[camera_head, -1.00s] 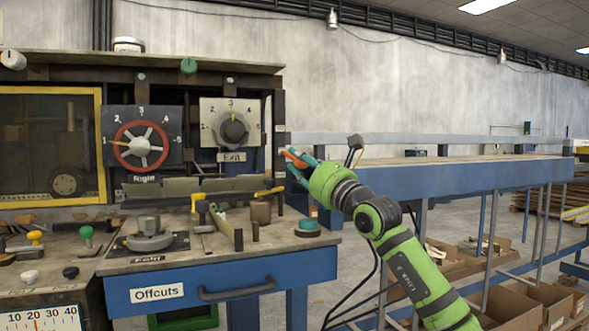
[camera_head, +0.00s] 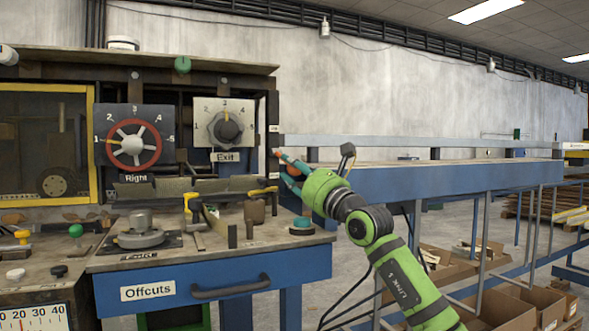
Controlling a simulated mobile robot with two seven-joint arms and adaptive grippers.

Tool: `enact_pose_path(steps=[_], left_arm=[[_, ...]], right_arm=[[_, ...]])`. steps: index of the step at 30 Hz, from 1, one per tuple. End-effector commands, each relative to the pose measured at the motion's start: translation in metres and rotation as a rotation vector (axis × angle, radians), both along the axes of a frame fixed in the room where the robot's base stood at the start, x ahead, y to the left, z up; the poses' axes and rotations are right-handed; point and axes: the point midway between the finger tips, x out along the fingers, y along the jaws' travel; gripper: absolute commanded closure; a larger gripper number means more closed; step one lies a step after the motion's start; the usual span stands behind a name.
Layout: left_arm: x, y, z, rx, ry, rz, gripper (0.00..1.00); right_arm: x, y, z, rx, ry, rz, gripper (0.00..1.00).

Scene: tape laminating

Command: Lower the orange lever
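The orange lever shows only as small orange patches (camera_head: 291,170) at the right end of the machine, beside and between the fingers of my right gripper (camera_head: 283,168). The rest of the lever is hidden behind the fingers. My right gripper has teal fingers and a green body; its arm comes in from the lower right. The fingers point left toward the machine's end and look spread apart, with orange between them. I cannot tell whether they touch the lever. My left gripper is not in view.
The machine carries a red-rimmed dial (camera_head: 133,146) marked Right and a grey dial (camera_head: 228,128) marked Exit. Below are a cluttered worktop and a blue Offcuts drawer (camera_head: 215,283). A long blue conveyor (camera_head: 450,177) runs behind my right arm. Cardboard boxes (camera_head: 498,312) lie beneath.

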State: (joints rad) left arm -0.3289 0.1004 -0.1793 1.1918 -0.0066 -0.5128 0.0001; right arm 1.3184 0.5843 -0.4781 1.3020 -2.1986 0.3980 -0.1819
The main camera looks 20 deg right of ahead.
Motion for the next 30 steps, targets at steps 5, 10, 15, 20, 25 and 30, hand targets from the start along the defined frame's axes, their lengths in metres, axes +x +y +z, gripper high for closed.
enact_pose_path(steps=[5, 10, 15, 20, 25, 30], left_arm=[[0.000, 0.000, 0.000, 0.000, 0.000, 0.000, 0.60], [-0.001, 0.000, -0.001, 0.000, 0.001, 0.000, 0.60], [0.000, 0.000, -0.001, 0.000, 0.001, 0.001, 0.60], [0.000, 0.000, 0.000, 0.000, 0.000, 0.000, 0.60], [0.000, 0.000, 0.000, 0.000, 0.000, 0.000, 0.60], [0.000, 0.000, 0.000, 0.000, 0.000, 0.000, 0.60]], right_arm=[[0.000, 0.000, -0.001, 0.000, 0.001, 0.000, 0.44], [0.000, 0.000, 0.000, 0.000, -0.001, -0.001, 0.44], [-0.008, -0.003, -0.004, -0.001, -0.001, 0.001, 0.44], [-0.028, -0.010, -0.014, -0.002, -0.001, -0.002, 0.44], [-0.057, -0.020, -0.027, -0.002, 0.000, -0.002, 0.44], [-0.084, -0.029, -0.040, -0.002, 0.002, -0.002, 0.44]])
